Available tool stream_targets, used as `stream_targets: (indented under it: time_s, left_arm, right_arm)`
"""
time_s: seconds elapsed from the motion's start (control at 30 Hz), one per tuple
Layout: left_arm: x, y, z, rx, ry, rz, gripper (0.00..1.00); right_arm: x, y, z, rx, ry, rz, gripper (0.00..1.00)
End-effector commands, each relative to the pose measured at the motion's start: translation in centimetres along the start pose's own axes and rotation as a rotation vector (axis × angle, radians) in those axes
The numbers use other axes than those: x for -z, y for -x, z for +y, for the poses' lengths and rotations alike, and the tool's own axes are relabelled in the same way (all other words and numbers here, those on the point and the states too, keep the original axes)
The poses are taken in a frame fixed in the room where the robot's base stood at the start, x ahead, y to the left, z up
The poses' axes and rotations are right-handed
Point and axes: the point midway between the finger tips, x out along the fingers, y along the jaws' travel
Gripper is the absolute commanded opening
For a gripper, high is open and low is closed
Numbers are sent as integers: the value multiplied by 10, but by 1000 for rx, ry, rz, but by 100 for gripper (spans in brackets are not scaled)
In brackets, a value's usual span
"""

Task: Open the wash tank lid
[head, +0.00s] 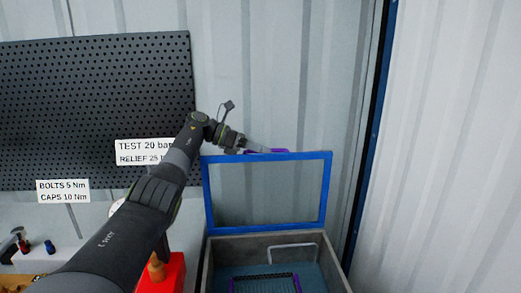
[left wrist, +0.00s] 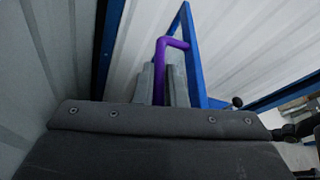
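The wash tank (head: 207,262) is a grey box at the bottom right of the head view. Its lid is a blue frame (head: 323,205) with a see-through pane, standing about upright at the tank's back edge, so the tank is open. A purple handle (head: 273,151) is on the lid's top edge. My left gripper (head: 262,149) reaches it from the left. In the left wrist view the purple handle (left wrist: 160,75) lies between the two grey fingers (left wrist: 160,88), which are closed closely around it. My right gripper is not in view.
Inside the tank are blue-green contents, a dark basket with purple edges (head: 297,283) and a pale bar handle (head: 293,246). A dark pegboard (head: 90,90) and corrugated wall (head: 285,75) are behind.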

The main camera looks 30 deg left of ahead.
Motion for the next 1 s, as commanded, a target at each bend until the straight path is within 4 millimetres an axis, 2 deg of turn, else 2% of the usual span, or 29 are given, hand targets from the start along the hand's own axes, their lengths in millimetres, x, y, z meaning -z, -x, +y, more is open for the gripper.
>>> stream_targets:
  time_s: [0.03, 0.17, 0.5, 0.63, 0.8, 1.0]
  left_arm:
    - [3, 0, 1, 0, 4, 4, 17]
    - [2, 0, 0, 0, 3, 2, 33]
    - [-4, 1, -1, 0, -1, 0, 33]
    - [-19, 7, -7, 1, -3, -2, 33]
    - [-49, 19, -19, 1, -1, -2, 33]
    - [-77, 30, -29, 0, 1, -1, 33]
  right_arm:
    - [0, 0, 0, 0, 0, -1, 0]
    - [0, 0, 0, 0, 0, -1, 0]
    - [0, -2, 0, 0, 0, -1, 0]
    - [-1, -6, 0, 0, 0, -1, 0]
    - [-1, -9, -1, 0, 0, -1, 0]
    - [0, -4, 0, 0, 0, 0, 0]
